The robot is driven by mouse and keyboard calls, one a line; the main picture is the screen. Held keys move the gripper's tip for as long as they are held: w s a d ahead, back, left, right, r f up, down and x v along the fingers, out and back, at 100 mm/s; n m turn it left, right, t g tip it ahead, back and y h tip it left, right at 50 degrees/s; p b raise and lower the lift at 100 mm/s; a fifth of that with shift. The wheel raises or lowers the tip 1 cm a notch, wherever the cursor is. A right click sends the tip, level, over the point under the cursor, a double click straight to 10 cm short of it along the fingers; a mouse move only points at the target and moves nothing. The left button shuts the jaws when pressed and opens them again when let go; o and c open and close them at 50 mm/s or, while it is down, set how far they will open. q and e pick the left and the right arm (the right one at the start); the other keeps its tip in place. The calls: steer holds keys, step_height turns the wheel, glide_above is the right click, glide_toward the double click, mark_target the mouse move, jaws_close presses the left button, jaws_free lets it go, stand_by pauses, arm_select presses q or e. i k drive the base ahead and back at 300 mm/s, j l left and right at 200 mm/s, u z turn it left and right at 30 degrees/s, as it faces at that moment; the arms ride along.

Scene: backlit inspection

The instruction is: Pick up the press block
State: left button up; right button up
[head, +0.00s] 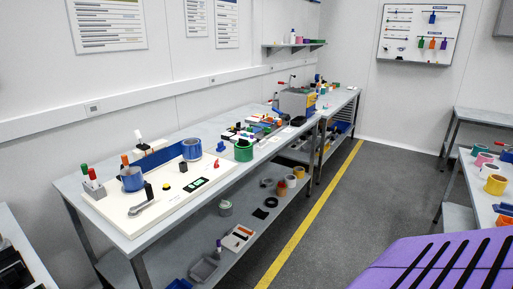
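Neither of my grippers is in view. I cannot tell for sure which thing is the press block. The long grey workbench (78,192) along the left wall carries a white board (128,222) with blue rings, a black knob, a small green-lit display (197,185) and a grey wrench-like tool (144,207). Farther along the bench are a green cylinder (243,151) and many small coloured parts. A grey boxy machine (297,102) with red-handled levers near it stands toward the far end. Parts there are too small to name.
A lower shelf holds tape rolls and grey bins (204,269). A yellow floor line (312,213) runs beside the bench, with open grey floor to its right. Another bench (462,190) stands at right. A purple slotted surface (425,262) fills the lower right corner.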

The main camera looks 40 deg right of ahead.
mark_target(220, 149)
steer(key=z, duration=1.15)
steer(key=i+j+u, duration=0.6)
steer(key=u, duration=0.15)
steer(key=l+u, duration=1.1)
steer(key=l, duration=0.85)
